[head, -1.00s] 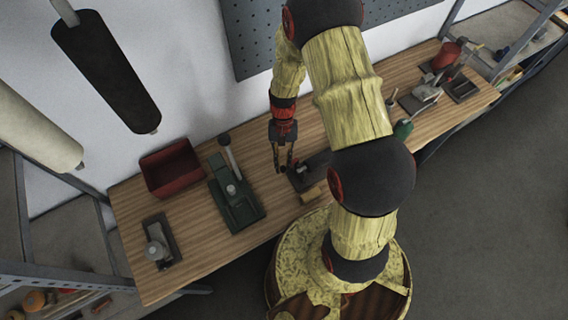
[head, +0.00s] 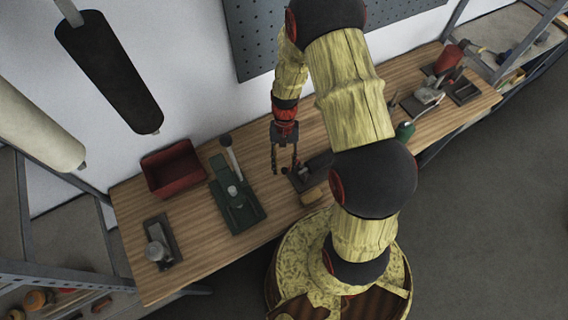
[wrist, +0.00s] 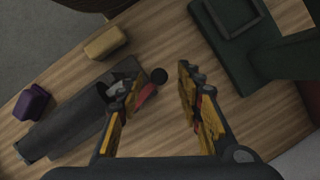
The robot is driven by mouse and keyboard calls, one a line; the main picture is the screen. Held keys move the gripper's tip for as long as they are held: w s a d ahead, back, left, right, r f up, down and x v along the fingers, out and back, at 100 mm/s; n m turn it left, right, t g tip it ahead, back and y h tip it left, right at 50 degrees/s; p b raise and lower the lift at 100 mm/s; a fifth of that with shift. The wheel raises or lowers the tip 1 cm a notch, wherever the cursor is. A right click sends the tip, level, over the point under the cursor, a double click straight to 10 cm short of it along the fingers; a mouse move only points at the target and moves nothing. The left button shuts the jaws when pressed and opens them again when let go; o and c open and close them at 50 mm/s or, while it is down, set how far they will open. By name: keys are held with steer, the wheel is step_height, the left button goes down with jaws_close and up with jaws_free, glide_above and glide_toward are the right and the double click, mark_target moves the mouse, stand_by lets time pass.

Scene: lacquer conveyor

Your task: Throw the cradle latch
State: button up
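A dark grey cradle (head: 320,165) sits on the wooden bench; it also shows at the lower left of the wrist view (wrist: 72,130). My gripper (head: 285,170) is open, pointing down at the cradle's left end in the head view. I cannot tell whether that finger touches the lever. Part of the cradle is hidden behind my arm.
A green press (head: 238,205) with an upright lever stands left of the cradle, near the right finger in the wrist view. A tan block (wrist: 105,42) and a purple block (wrist: 32,102) lie beside the cradle. A red bin (head: 172,168) stands farther left.

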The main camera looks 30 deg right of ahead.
steer(key=shift+r, duration=0.1)
steer(key=v, duration=1.1)
steer(key=shift+w+r, duration=0.2)
steer(key=shift+r, duration=0.15)
steer(key=s+a+r+n+t+h+b, duration=0.1)
steer(key=s+a+r+n+t+b, duration=0.2)
steer(key=s+b, duration=0.4)
steer(key=s+a+r+n+t+h+b, duration=0.1)
steer(key=s+r+t+b, duration=0.4)
steer(key=b, duration=0.8)
steer(key=shift+s+a+r+n+t, duration=0.25)
steer(key=shift+s+a+n+t, duration=0.55)
steer(key=shift+s, duration=0.45)
steer(key=shift+a, duration=0.15)
steer(key=shift+c, duration=0.8)
